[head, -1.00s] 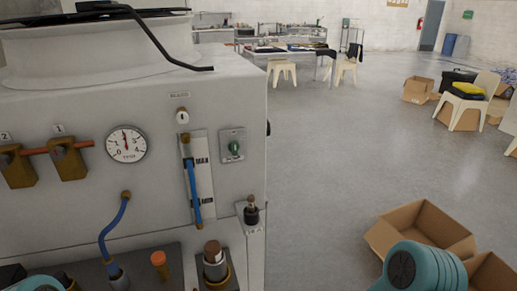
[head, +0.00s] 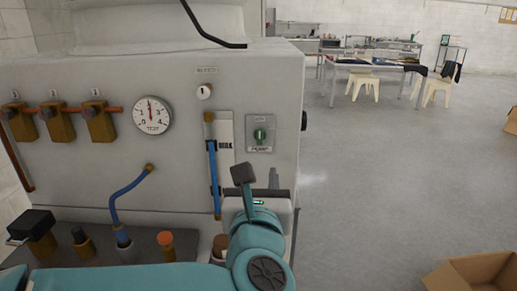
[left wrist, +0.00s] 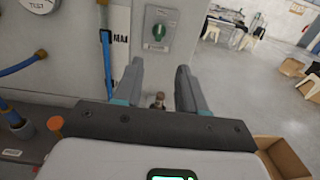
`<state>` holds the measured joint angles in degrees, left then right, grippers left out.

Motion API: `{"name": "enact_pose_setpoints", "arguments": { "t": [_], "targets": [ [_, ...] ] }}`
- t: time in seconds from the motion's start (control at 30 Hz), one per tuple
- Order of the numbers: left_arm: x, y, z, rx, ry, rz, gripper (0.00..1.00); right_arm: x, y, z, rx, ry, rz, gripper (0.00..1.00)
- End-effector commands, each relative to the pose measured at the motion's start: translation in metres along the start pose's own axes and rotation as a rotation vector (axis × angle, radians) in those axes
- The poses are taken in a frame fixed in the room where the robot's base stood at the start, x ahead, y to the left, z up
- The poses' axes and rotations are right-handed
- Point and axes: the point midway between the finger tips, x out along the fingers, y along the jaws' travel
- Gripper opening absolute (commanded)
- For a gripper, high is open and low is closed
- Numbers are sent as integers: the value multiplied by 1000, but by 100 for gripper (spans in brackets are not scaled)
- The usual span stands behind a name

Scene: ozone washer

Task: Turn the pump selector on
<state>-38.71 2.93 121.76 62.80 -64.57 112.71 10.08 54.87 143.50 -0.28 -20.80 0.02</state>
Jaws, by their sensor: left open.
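In the left wrist view the green knob (left wrist: 157,32) shows beyond the fingers, near the top middle. My left gripper (head: 258,177) is in front of the machine, below the knob in the head view. It also shows in the left wrist view (left wrist: 159,72), with its dark fingers spread, nothing between them, and apart from the knob. My right gripper is not in view.
Left of the knob are a blue tube (head: 213,165), a bleed knob (head: 204,92) and a round gauge (head: 152,115). Fittings with an orange cap (head: 165,238) stand on the ledge below. A cardboard box (head: 480,275) lies on the floor at right. Open floor lies between.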

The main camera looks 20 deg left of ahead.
Motion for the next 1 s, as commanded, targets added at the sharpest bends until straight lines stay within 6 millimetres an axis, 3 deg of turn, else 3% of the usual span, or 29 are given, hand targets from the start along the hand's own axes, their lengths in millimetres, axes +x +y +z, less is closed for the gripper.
{"name": "enact_pose_setpoints", "arguments": {
  "t": [0.17,0.63,0.8,1.0],
  "targets": [
    [25,8,2,-17,3,11,40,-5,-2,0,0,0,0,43],
    [133,10,2,-12,2,6,40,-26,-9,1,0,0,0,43],
    [154,8,1,-11,1,3,40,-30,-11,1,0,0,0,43],
    [161,6,0,-12,1,0,40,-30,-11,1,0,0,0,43]
  ]
}}
